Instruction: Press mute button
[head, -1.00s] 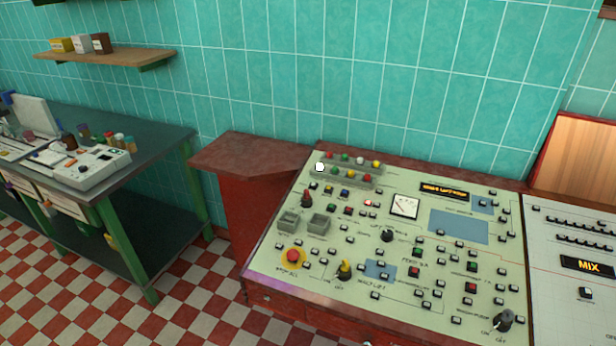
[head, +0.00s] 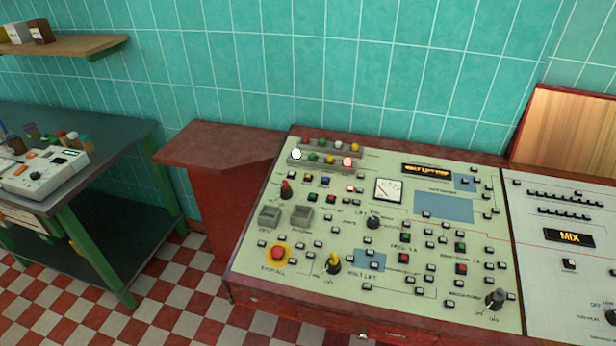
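A slanted control panel (head: 340,225) with a pale green face fills the middle right of the head view. It carries many small buttons, lamps, knobs and a dial meter (head: 388,190). A lit display (head: 427,170) sits near its top right. One white lamp (head: 296,154) and one red lamp (head: 348,162) glow at its top left. A large red button (head: 278,253) on a yellow disc is at its lower left. The labels are too small for me to tell which button is mute. Neither of my grippers is in view.
A second, white panel (head: 540,215) with an amber MIX display (head: 569,237) adjoins on the right. A red cabinet (head: 225,147) stands to the left. A green-framed table (head: 100,200) holds a white device (head: 45,174). Checkered floor (head: 160,310) lies open between them.

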